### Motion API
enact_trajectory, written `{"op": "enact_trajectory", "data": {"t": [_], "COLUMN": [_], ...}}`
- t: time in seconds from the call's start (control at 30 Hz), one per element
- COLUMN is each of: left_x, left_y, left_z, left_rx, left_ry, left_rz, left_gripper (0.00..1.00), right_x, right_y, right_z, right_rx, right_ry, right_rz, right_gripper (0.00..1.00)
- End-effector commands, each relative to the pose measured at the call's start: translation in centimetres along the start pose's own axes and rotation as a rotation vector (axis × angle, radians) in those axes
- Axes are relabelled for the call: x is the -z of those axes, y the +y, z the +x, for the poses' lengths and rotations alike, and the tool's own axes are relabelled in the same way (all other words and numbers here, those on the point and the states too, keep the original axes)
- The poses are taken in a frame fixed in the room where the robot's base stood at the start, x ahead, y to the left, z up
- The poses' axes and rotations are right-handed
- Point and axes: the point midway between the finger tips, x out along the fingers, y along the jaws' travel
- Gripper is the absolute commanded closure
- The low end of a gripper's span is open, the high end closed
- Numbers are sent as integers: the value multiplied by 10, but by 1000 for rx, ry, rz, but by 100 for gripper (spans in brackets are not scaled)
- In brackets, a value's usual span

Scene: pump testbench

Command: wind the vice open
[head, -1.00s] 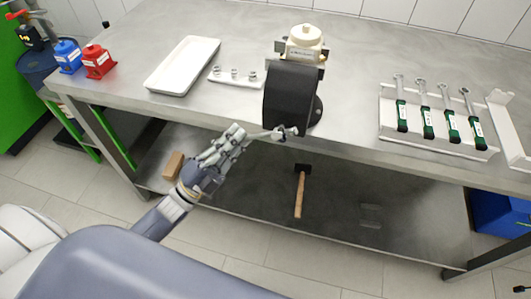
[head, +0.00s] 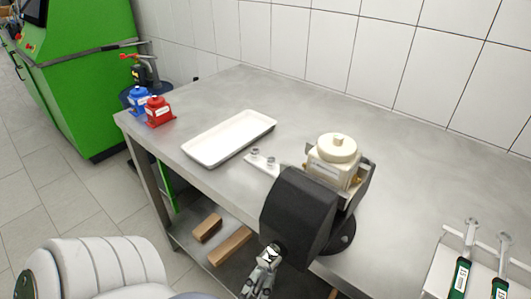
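The black vice (head: 297,210) stands at the front edge of the bench, its body turned toward me. A cream pump (head: 334,160) sits between its jaws. The jaw gap is mostly hidden behind the vice body. My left gripper (head: 267,262) is at the lower front of the vice, at the spindle end where the handle sits. Its fingertips overlap the handle area, and the handle is too small and covered to make out. I cannot tell whether the fingers are closed on it. My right gripper is not in view.
A white tray (head: 230,139) and a small white holder with metal parts (head: 262,165) lie left of the vice. Green-handled wrenches (head: 460,275) are at the right. Wooden blocks (head: 230,246) lie on the lower shelf.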

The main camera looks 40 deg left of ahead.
Motion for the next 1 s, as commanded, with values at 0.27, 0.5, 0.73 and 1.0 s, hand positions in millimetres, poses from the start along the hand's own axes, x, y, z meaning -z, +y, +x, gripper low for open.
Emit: {"op": "enact_trajectory", "data": {"t": [0.27, 0.5, 0.73, 1.0], "left_x": [6, 8, 9, 9], "left_y": [13, 16, 16, 16], "left_z": [-3, -4, -4, -5], "left_rx": [75, 94, 95, 95], "left_ry": [-30, -36, -35, -35], "left_rz": [-84, -105, -107, -106], "left_gripper": [100, 100, 100, 70], "right_x": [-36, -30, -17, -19], "right_y": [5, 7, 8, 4], "right_z": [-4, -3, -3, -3], "right_rx": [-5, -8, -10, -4], "right_ry": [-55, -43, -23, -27], "right_rz": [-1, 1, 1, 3], "right_gripper": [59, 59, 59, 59]}}
